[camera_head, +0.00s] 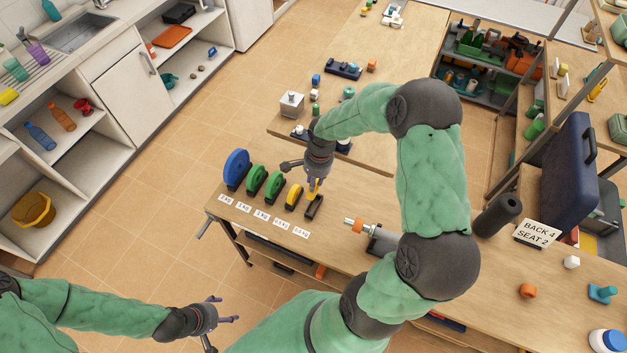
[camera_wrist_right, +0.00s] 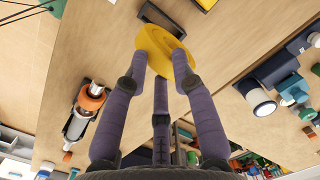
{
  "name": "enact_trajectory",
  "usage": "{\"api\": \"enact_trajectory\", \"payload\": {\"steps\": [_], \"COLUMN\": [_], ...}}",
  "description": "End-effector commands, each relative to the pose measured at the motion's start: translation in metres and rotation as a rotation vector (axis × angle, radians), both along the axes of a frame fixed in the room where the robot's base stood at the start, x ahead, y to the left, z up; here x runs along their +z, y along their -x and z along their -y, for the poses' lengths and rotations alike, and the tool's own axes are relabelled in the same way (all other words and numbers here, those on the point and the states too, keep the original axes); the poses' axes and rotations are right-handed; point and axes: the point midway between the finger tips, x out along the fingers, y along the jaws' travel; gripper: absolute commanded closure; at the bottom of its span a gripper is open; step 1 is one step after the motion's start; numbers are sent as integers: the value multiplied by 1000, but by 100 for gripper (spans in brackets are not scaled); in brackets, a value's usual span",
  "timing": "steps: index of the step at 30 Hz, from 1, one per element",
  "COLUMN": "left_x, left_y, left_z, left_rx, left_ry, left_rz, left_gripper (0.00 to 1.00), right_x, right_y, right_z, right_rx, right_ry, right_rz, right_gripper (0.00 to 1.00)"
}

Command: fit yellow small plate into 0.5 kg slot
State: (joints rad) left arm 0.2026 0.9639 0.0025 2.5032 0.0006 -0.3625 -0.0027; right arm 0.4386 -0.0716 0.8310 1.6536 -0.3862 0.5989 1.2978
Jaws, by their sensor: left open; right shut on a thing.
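The yellow small plate (camera_head: 313,188) is in my right gripper (camera_head: 314,182), above the rightmost dark slot (camera_head: 314,207) by the 0.5 kg label (camera_head: 301,233). In the right wrist view the fingers (camera_wrist_right: 165,60) close on the yellow plate (camera_wrist_right: 150,40), and the dark slot (camera_wrist_right: 162,18) shows just beyond its edge. The plate looks apart from the slot there; the exact height gap is hard to tell. My left gripper (camera_head: 218,325) is open and empty, low in the head view, away from the table.
A blue plate (camera_head: 237,167), two green plates (camera_head: 257,179) and another yellow plate (camera_head: 294,196) stand in slots left of the empty one. A grey cylinder with an orange collar (camera_head: 375,236) lies right of the slots. A sign (camera_head: 537,234) stands further right.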

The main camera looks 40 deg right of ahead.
Motion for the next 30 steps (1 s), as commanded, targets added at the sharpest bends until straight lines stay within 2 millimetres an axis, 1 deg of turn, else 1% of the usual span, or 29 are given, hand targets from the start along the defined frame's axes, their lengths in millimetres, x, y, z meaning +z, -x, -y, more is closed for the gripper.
{"api": "enact_trajectory", "payload": {"steps": [4, 9, 21, 30], "left_x": [-6, -19, -45, -52], "left_y": [0, 0, 0, 0], "left_z": [0, 0, 0, 0], "left_rx": [0, 0, 0, 0], "left_ry": [0, 0, 0, 0], "left_rz": [0, 0, 0, 0], "left_gripper": [28, 28, 28, 28], "right_x": [0, -17, -47, -57], "right_y": [-3, -2, -2, -2], "right_z": [-1, -1, -1, 0], "right_rx": [-25, -25, -24, -25], "right_ry": [23, 20, 20, 21], "right_rz": [-34, -33, -32, -32], "right_gripper": [100, 100, 100, 100]}}
